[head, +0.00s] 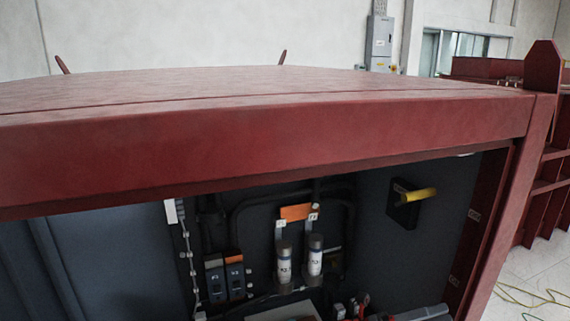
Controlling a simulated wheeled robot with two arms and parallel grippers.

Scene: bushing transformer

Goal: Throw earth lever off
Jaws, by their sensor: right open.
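A yellow lever handle (421,194) sticks out to the right from a black square plate on the dark back wall of the red cabinet, at the upper right of the opening. I take it for the earth lever. It lies close to level. My right gripper (351,308) shows only in small part at the bottom edge, with a grey piece of my arm to its right. It is open, below and left of the yellow handle and well apart from it. Most of it is cut off by the frame. My left gripper is not in view.
The cabinet's red top beam (260,150) crosses above the opening, and a red post (507,215) bounds it at right. Two white-labelled cylinders (315,256) stand below an orange plate (296,212). Dark blue-grey blocks (235,277) sit left of them.

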